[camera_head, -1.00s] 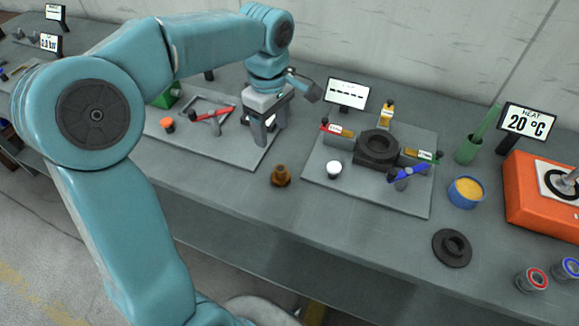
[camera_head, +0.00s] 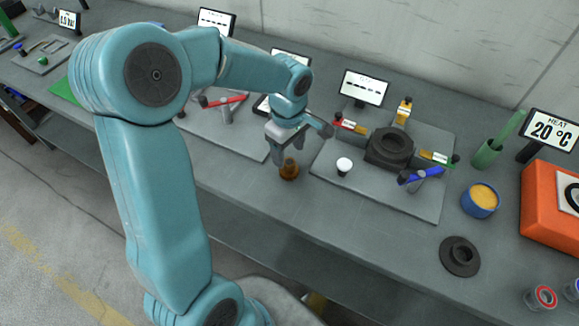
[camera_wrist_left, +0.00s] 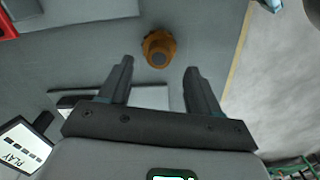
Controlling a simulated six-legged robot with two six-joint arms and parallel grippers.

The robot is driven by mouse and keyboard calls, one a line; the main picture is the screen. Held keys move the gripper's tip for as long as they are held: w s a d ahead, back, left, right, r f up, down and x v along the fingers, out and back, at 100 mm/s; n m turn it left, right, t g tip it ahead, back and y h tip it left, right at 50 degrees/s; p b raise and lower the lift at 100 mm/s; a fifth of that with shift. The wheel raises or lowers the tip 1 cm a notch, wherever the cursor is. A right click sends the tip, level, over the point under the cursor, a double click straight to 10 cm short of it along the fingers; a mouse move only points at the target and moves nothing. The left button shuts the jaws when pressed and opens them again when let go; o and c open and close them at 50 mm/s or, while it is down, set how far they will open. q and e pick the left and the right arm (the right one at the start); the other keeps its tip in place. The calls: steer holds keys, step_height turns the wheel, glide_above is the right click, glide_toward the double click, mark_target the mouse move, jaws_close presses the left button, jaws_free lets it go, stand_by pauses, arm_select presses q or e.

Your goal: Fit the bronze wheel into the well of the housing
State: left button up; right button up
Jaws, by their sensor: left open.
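The bronze wheel (camera_head: 289,170), a small stepped brown-gold piece, stands on the grey bench between two grey plates. It also shows in the left wrist view (camera_wrist_left: 160,46), just beyond the fingertips and roughly centred between them. The housing (camera_head: 389,148) is a dark block with a round well, on the right-hand plate. My left gripper (camera_head: 287,154) is open and empty, pointing down above and slightly behind the bronze wheel. In the left wrist view the two fingers (camera_wrist_left: 158,68) are apart, with nothing between them. My right gripper is not in view.
Around the housing are red, yellow and green tagged parts, a blue-handled lever (camera_head: 420,175) and a white-topped knob (camera_head: 344,165). A blue cup (camera_head: 480,200) and orange heater (camera_head: 550,215) stand farther right.

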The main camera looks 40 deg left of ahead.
mark_target(290, 161)
arm_select(q)
step_height(290, 161, down, 5)
steer(key=shift+r+p, duration=0.1)
steer(key=shift+p, duration=0.3)
steer(key=c, duration=1.2)
steer(key=shift+w, duration=0.1)
jaws_close()
steer(key=shift+r, duration=0.1)
